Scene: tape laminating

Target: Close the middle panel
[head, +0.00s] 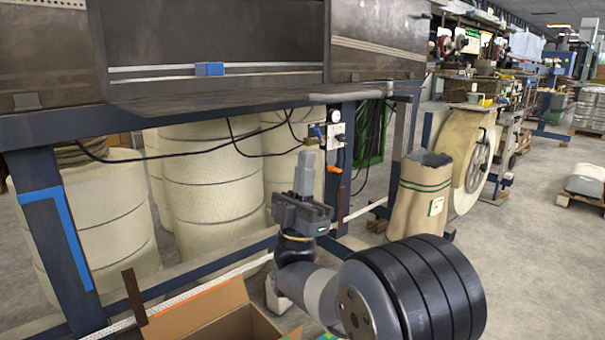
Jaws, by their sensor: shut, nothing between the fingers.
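The machine's dark front has panels in a row. The middle panel (235,93) is open, folded down and jutting out as a flat dark flap below its opening (210,35). A silver rail (150,72) and a small blue block (209,69) show inside the opening. The left panel (45,50) and the right panel (375,35) stand upright and look shut. My gripper (305,155) points up, its fingers together and empty.
A blue frame leg (347,150) with a switch box (336,135) and hanging cables stands behind my gripper. Large cream rolls (210,165) sit under the machine. A cardboard box (215,315) lies at the bottom. A paper sack (420,195) stands to the right, with open floor beyond.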

